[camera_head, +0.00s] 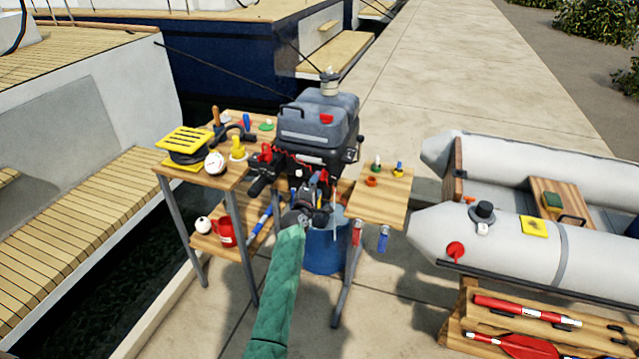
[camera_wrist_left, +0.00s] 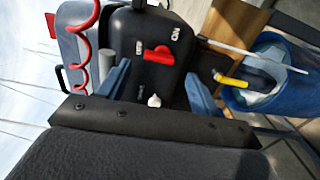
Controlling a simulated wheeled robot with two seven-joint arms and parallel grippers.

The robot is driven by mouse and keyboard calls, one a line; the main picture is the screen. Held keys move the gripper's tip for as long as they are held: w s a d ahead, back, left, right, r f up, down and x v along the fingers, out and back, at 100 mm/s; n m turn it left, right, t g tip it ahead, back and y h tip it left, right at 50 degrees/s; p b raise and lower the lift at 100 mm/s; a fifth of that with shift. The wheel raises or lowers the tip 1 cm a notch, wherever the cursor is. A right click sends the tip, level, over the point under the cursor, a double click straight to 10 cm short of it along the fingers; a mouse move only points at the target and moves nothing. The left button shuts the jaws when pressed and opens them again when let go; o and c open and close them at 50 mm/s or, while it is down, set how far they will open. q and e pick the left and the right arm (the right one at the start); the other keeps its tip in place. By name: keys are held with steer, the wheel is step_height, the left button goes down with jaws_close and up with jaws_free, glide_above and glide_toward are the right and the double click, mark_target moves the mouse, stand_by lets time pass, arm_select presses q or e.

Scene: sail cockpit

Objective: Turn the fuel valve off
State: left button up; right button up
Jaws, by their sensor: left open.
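The fuel valve is a red lever (camera_wrist_left: 158,55) on the dark lower front face of the outboard motor (camera_wrist_left: 125,50), in the left wrist view. A white "ON" label sits beside it, with another small white label on its other side. I cannot tell which label it points to. My left gripper (camera_wrist_left: 160,90) is open, its two blue fingers spread in front of this face, apart from the lever. A small white knob (camera_wrist_left: 154,100) shows between the fingers. In the head view my left gripper (camera_head: 312,190) is in front of the motor (camera_head: 318,125), hiding the lever.
A red coiled cord (camera_wrist_left: 85,42) hangs beside the motor. A blue bucket (camera_head: 325,250) stands beneath it. A cluttered wooden side table (camera_head: 225,178) is left, a small wooden shelf (camera_head: 385,205) right. A grey inflatable boat (camera_head: 510,250) lies further right.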

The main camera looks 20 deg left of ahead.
arm_select(q)
steer(key=s, duration=0.3)
steer(key=shift+s, duration=0.4)
arm_select(e)
steer(key=r, duration=0.1)
steer(key=s+r, duration=0.1)
steer(key=r, duration=0.1)
steer(key=shift+s+a+r, duration=0.1)
steer(key=shift+s+r, duration=0.1)
steer(key=shift+s, duration=0.05)
arm_select(q)
steer(key=shift+a, duration=0.1)
arm_select(e)
steer(key=shift+w, duration=0.3)
